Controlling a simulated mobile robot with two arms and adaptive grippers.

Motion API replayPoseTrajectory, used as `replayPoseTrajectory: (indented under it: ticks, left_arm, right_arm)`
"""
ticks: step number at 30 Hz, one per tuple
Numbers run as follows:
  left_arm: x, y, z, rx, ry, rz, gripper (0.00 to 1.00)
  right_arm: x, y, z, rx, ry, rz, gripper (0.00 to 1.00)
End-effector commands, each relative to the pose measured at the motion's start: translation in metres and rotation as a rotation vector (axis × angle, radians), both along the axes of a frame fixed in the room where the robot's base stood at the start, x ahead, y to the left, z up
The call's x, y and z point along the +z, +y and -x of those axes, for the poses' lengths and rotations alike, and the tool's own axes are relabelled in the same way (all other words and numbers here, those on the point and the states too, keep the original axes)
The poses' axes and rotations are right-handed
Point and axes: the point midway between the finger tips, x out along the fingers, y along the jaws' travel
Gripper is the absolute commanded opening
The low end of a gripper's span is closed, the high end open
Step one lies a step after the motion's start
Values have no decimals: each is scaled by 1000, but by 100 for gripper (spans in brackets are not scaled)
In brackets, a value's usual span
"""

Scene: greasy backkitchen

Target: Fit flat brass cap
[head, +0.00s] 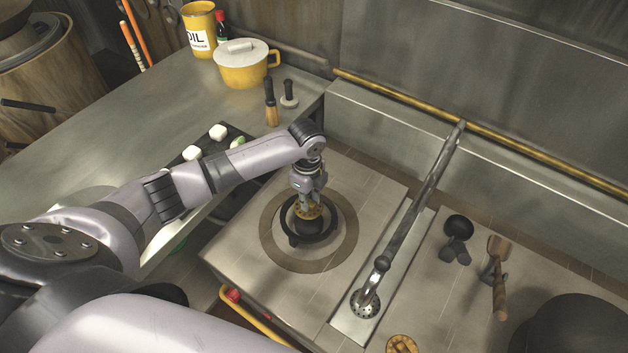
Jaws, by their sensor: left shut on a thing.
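My left gripper (309,196) points down over the burner on the left of the stove top. It is shut on a flat brass cap (309,211), a round golden disc with holes, partly hidden by the fingers. The cap is at the middle of the black burner ring (333,222), over a dark round burner head (305,226). I cannot tell whether the cap touches the head. A second brass piece (403,345) lies at the bottom edge of the view, partly cut off. My right gripper is out of view.
A metal spout (415,205) stands right of the burner, over a drain strip. A black ladle (458,228) and a wooden-handled tool (498,278) lie farther right. A yellow pot (243,68), an oil tin (199,30) and a brush (271,103) stand on the left counter.

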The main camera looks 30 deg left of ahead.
Motion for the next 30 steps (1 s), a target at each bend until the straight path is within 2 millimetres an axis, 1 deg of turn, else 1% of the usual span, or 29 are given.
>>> replayPoseTrajectory:
  ticks: [4,13,17,22,24,30]
  left_arm:
    - [2,2,-3,-45,0,0,0]
    - [2,2,-3,-47,-1,0,0]
    - [4,2,-3,-46,1,1,0]
    - [-18,2,-3,-47,0,2,0]
    - [-13,2,-4,-47,-2,2,0]
    - [-12,2,-3,-46,-1,1,0]
  right_arm:
    - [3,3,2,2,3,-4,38]
    - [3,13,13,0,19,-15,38]
    - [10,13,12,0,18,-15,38]
    - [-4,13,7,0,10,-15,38]
    - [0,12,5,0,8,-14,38]
    - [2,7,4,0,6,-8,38]
